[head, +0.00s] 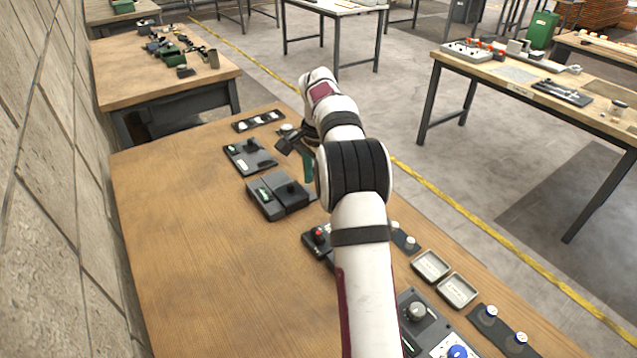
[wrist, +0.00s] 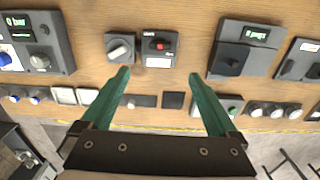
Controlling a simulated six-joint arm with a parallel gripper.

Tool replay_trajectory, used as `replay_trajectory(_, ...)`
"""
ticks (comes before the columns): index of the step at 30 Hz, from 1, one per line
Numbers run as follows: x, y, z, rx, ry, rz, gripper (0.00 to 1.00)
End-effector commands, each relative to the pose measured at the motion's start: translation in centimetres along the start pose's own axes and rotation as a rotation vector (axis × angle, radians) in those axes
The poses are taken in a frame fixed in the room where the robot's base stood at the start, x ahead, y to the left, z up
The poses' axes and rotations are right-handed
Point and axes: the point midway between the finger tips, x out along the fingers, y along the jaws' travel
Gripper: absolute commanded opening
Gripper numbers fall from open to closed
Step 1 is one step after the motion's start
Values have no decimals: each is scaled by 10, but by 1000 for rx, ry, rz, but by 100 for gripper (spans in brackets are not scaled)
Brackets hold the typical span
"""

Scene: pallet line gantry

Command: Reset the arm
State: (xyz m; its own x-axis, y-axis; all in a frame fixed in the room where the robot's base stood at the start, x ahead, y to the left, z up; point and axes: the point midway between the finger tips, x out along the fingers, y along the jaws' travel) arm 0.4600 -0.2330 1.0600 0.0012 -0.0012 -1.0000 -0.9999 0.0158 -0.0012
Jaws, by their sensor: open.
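My gripper (wrist: 159,77) shows two green fingers spread wide with nothing between them in the wrist view. It is above the wooden bench (wrist: 180,22). Beyond the fingertips is a small box with a red button (wrist: 158,45), and left of it a box with a light grey rotary knob (wrist: 119,47). In the head view my arm reaches away over the bench, and my gripper (head: 297,160) hangs partly hidden behind the arm, close to a dark two-part control box (head: 280,196). I cannot tell its exact height.
A flat dark panel (head: 250,157) and a long dark strip (head: 259,121) lie farther along the bench. Two small trays (head: 431,266) (head: 457,290) and a panel with a blue knob (head: 437,330) are nearer. The bench's left middle is clear. A wall (head: 45,190) runs along the left.

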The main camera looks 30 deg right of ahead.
Motion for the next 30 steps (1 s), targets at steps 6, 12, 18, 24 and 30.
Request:
replay_trajectory(6,-3,0,0,0,-1,0,95)
replay_trajectory(12,-3,0,0,0,-1,0,95)
replay_trajectory(18,-38,22,51,-153,-20,-10,95)
replay_trajectory(24,-84,162,192,-650,-87,-38,95)
replay_trajectory(30,-49,298,253,-1009,-139,-62,95)
